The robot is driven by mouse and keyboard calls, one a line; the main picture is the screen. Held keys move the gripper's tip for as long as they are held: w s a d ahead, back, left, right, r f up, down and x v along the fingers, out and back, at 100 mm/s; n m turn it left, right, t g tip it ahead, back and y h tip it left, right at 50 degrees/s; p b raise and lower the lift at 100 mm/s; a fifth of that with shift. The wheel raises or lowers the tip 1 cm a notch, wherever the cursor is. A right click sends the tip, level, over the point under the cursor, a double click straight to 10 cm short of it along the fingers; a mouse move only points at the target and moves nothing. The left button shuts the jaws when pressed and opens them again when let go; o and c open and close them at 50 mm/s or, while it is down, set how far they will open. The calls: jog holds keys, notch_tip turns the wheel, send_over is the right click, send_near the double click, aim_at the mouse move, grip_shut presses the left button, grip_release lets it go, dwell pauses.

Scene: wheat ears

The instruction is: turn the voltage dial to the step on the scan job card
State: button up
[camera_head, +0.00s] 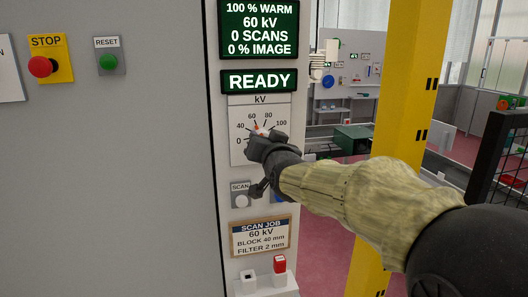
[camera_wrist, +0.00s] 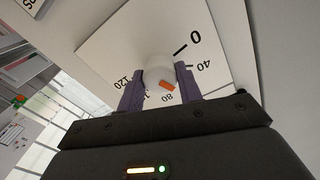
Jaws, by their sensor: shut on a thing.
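The voltage dial is a white knob (camera_wrist: 158,66) with an orange mark, on a white kV scale plate (camera_head: 239,152) in the head view. My gripper (camera_head: 262,143) is at the dial and covers most of the knob. In the wrist view its two purple fingers (camera_wrist: 160,74) are shut on the knob's sides. The orange mark lies near the 80 label there, but a finger hides the 60 label. The kV display (camera_head: 259,27) reads 60 kV. The scan job card (camera_head: 261,236), below the dial, reads 60 kV, block 40 mm, filter 2 mm.
A READY sign (camera_head: 259,81) is lit above the dial. A SCAN button (camera_head: 241,201) sits below it, near my wrist. A red STOP button (camera_head: 40,66) and green RESET button (camera_head: 108,62) are left. A yellow post (camera_head: 402,80) stands right, behind my arm.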

jog(key=shift+m+b, duration=0.3)
jog(key=shift+m, duration=0.2)
jog(key=o, duration=1)
jog(key=v, duration=1.4)
jog(key=shift+s+r+b, duration=0.25)
jog(key=shift+b, duration=0.15)
jog(key=shift+s+d+p, duration=0.1)
jog(key=shift+p, duration=0.35)
